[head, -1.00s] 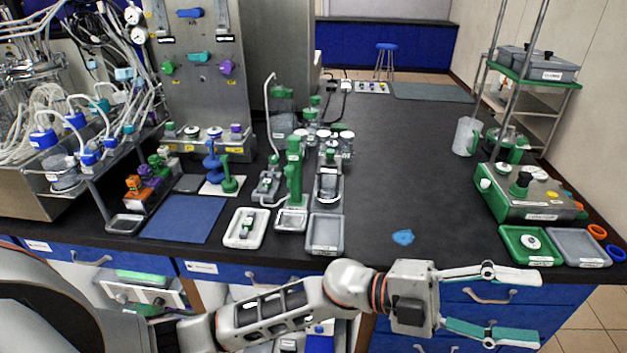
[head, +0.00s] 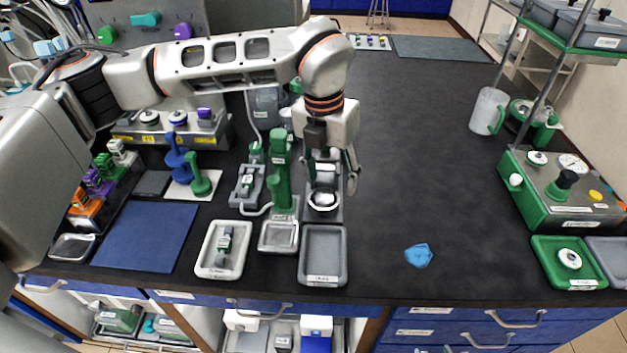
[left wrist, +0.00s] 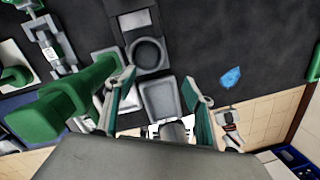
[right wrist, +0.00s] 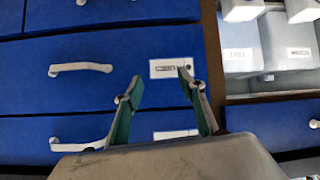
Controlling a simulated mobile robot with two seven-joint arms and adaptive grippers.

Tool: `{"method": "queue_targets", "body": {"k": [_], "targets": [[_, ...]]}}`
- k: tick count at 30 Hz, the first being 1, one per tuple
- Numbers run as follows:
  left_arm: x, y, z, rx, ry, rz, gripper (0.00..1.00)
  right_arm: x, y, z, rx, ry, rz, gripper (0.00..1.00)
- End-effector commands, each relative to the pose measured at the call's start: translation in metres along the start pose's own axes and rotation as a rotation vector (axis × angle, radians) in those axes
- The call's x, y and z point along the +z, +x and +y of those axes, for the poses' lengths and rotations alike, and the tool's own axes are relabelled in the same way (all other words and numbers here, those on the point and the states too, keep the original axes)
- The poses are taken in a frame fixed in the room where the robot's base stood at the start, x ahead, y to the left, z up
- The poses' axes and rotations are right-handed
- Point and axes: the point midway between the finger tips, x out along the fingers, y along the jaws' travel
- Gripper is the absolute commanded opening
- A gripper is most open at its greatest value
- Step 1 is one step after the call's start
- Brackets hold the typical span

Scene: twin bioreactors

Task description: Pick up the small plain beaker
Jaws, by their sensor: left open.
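A small round clear-looking piece (head: 323,198), possibly the small plain beaker, sits on a grey stand in the middle of the bench. In the left wrist view a dark round ring (left wrist: 147,53) shows on a grey stand; I cannot tell for sure that it is the beaker. My left gripper (head: 332,172) points down just above and behind the round piece, partly hiding the stand. Its fingers are apart with nothing between them, as the left wrist view (left wrist: 162,84) also shows. My right gripper (right wrist: 160,80) is open and empty, facing the blue drawers.
A green post (head: 281,170) stands close left of my left gripper. A grey tray (head: 308,279) lies in front, with a white tray (head: 200,264) further left. A blue crumpled piece (head: 418,255) lies right. A large jug (head: 486,112) stands far right; the bench between is clear.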

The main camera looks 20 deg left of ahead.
Motion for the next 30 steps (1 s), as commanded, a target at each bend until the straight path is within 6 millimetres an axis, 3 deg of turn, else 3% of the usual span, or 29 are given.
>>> {"method": "queue_targets", "body": {"k": [5,22,30], "targets": [[0.009,-0.008,0.021,0.072,-0.037,-0.028,0.53,0.0,-0.001,0.0,0.0,0.0,0.0,0.4],[0.011,0.058,0.023,0.069,-0.037,-0.027,0.53,0.002,-0.005,-0.001,-0.002,0.0,-0.012,0.4],[0.012,0.066,0.023,0.069,-0.036,-0.03,0.53,-0.003,-0.005,0.0,-0.001,0.0,-0.003,0.4]]}}
